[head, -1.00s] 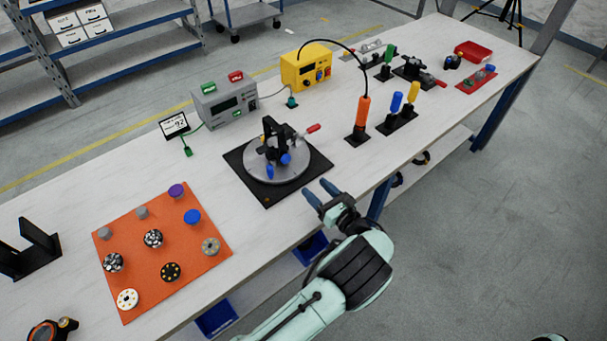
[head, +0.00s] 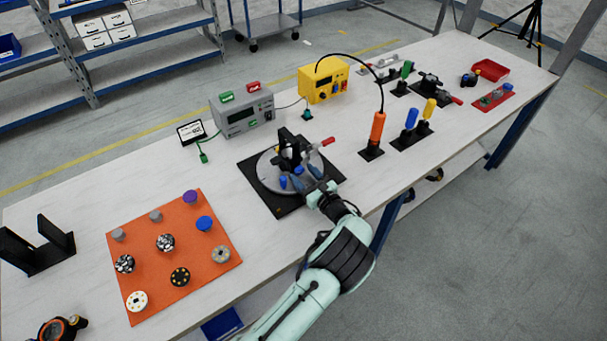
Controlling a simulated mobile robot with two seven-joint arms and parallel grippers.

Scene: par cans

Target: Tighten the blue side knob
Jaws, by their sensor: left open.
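A black clamp fixture (head: 288,145) with a red-tipped lever (head: 328,141) stands on a round grey turntable (head: 267,177) on a black base plate. A small blue knob (head: 283,181) shows low on the fixture's near side, with another small blue part (head: 298,170) just beside it. My left gripper (head: 306,177) is open over the near right part of the turntable. Its dark fingers point at the fixture, close to the blue parts. I cannot tell whether they touch a blue part, and they partly hide that area. My right gripper is not in view.
An orange mat (head: 190,265) with several knobs lies to the left. A grey power unit (head: 243,112) and a yellow unit (head: 325,80) stand behind. An orange-handled screwdriver (head: 377,129) and a stand with blue and yellow handles (head: 411,137) are to the right.

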